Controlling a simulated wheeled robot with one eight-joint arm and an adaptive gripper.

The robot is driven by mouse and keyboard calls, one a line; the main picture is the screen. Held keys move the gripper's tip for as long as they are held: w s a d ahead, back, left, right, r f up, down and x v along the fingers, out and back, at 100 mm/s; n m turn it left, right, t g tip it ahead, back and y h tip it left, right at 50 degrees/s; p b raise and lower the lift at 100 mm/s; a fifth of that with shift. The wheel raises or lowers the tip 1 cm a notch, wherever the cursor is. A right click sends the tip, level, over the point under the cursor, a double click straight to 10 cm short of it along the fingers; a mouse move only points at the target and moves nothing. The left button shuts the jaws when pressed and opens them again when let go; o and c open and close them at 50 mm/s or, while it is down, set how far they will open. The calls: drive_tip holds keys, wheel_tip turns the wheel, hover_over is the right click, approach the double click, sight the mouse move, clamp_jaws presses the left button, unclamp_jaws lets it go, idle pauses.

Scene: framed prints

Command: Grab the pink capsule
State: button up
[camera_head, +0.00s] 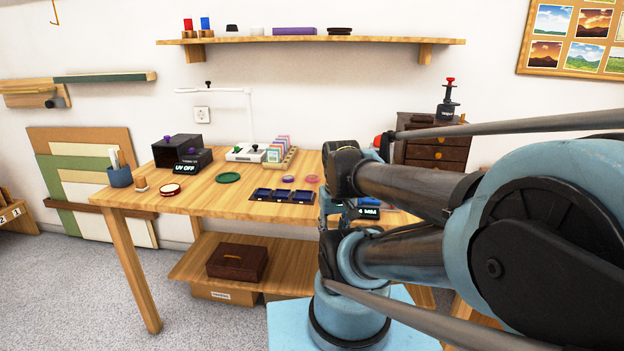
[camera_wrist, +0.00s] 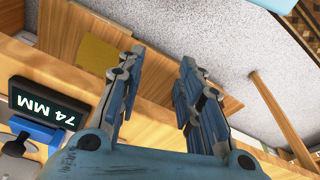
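A small pink round piece (camera_head: 312,179), which looks like the pink capsule, lies flat on the wooden workbench (camera_head: 235,197). A similar purple-pink round piece (camera_head: 288,179) lies just left of it. In the wrist view my gripper (camera_wrist: 160,68) is open, with nothing between its fingers. It points down past the bench edge, over the lower shelf and floor. The pink piece is not seen in the wrist view. In the head view my arm covers the bench just right of the pink piece, and the fingers cannot be made out clearly.
Dark blue trays (camera_head: 283,195) sit at the bench's front edge, near the pink piece. A display reading 74 MM (camera_wrist: 42,104) stands beside my gripper. A card rack (camera_head: 281,155), a white lamp base (camera_head: 246,153) and a green disc (camera_head: 228,178) are further left.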

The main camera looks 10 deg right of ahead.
drive_tip(key=shift+o, duration=0.3)
drive_tip(key=shift+d, duration=0.1)
drive_tip(key=o, duration=0.5)
drive_tip(key=shift+s+r, duration=0.2)
drive_tip(key=shift+o, duration=1.1)
drive_tip(key=w+r+m, duration=0.3)
drive_tip(key=w+r, duration=0.2)
drive_tip(key=r, duration=0.2)
drive_tip(key=shift+w+r+m, duration=0.25)
drive_tip(key=shift+w+m, duration=0.15)
drive_tip(key=w+r+m+g, duration=0.1)
drive_tip(key=w+r+m, duration=0.45)
drive_tip(key=w, duration=0.35)
drive_tip(key=w+r+m+g, duration=0.1)
drive_tip(key=w+r+m, duration=0.4)
drive_tip(key=w, duration=0.5)
drive_tip(key=m, duration=0.4)
hover_over(312, 175)
drive_tip(key=f, duration=0.9)
drive_tip(key=shift+w+d+f, duration=0.15)
drive_tip(key=shift+w+f, duration=0.1)
drive_tip(key=shift+f, duration=0.05)
drive_tip(key=shift+s+f, duration=0.15)
drive_tip(key=shift+f, duration=1.25)
drive_tip(key=shift+s+f, duration=0.1)
drive_tip(key=shift+f, duration=1.25)
